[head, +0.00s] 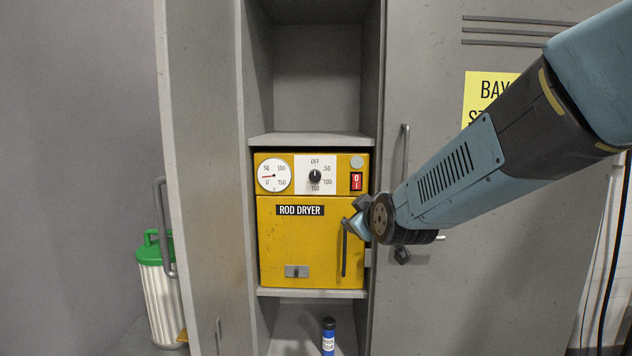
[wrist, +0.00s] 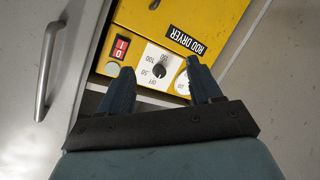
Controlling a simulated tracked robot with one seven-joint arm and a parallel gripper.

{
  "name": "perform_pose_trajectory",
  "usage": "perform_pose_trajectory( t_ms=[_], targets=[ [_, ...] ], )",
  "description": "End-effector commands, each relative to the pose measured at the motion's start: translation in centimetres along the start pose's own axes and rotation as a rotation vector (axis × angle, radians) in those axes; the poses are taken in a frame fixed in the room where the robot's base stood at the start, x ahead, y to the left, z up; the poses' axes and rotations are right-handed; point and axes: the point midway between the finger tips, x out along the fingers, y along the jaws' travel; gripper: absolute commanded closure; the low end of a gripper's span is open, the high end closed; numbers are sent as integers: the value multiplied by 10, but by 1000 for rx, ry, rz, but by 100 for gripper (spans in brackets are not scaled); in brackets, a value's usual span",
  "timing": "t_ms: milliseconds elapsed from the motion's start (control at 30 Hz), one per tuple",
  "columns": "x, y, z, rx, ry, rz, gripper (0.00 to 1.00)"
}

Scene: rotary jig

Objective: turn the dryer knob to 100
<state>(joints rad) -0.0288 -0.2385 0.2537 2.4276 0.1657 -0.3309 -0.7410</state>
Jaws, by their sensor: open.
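The yellow rod dryer (head: 312,240) sits on a shelf in an open grey locker. Its small black knob (head: 315,177) is on a white dial plate (head: 328,188) marked OFF at the top, 50 and 100 on the right, and 150 at the bottom. The knob's pointer looks turned up toward OFF, but it is too small to be sure. My gripper (head: 352,217) is in front of the dryer's right side, below and right of the knob. In the wrist view, my open gripper (wrist: 160,64) has the knob (wrist: 159,71) showing between its fingers, with nothing held.
A round gauge (head: 274,176) is left of the dial, and a red switch (head: 356,181) is right of it. The dryer's door handle (head: 344,250) is close to my gripper. The locker door (head: 205,180) stands open at left. A blue bottle (head: 328,338) is below.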

Motion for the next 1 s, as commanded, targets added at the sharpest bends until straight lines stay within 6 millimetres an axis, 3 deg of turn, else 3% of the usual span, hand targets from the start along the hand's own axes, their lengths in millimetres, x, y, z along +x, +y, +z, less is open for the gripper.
perform_pose_trajectory(
  t_ms=[100,300,767,1000],
  targets=[
    [30,-10,-18,-101,109,67,36],
    [61,-21,-44,-245,256,221,36],
    [82,-25,-62,-348,343,384,36],
    [115,-14,-76,-346,342,382,36]
  ],
)
